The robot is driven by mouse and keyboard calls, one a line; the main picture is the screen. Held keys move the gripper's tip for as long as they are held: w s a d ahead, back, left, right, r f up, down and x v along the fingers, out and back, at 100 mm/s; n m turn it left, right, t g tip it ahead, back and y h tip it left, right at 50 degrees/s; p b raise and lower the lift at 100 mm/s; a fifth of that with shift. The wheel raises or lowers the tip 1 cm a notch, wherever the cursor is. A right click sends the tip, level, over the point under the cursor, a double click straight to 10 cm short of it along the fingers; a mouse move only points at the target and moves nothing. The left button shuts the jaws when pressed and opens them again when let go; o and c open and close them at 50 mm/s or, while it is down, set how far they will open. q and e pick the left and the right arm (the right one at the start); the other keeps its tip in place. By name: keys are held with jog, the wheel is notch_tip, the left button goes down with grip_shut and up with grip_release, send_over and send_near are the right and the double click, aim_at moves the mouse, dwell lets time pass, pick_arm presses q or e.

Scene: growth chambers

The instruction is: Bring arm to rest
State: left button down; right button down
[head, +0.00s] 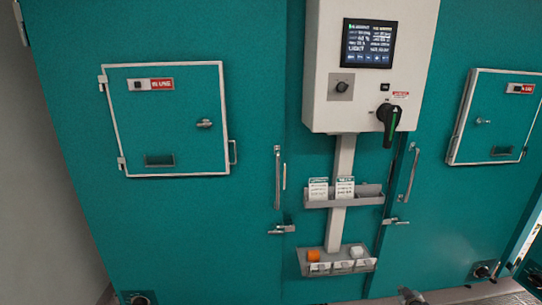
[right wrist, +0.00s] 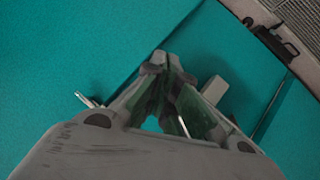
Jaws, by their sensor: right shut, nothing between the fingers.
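My right gripper shows in the right wrist view (right wrist: 157,62) with its two fingers brought together at the tips and nothing between them. Teal panel surface fills the space beyond it. In the head view only a small grey part of my right gripper (head: 410,294) shows at the bottom edge, below the lower tray. My left gripper is in neither view.
Teal chamber doors (head: 85,230) fill the head view. A grey control box (head: 372,65) with a screen and a black rotary switch (head: 388,118) is mounted between them. Below it are a card holder (head: 370,194) and a small tray (head: 335,267) with an orange item (head: 313,256). Door handles (head: 278,178) stick out.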

jog(key=s+a+f+g+y, duration=0.1)
jog(key=s+a+f+g, duration=0.1)
jog(key=s+a+f, duration=0.55)
jog(key=s+a+f+g, duration=0.1)
jog(key=s+a+f, duration=0.2)
jog(key=s+f, duration=0.85)
jog(key=s+a+f+g+y, duration=0.1)
jog(key=s+a+f+g, duration=0.1)
jog(key=s+a+f, duration=0.55)
jog(key=s+a+f+g, duration=0.1)
jog(key=s+a+f, duration=0.2)
jog(key=s, duration=0.9)
jog(key=s+a+f+g+y, duration=0.1)
jog(key=s+a+f+g, duration=0.1)
jog(key=s, duration=1)
jog(key=s+a+f+g, duration=0.1)
jog(key=s+a+f, duration=0.4)
jog(key=s, duration=0.7)
jog(key=shift+s+a+g+y, duration=0.15)
jog(key=shift+a+g+y, duration=0.2)
jog(key=shift+a, duration=0.3)
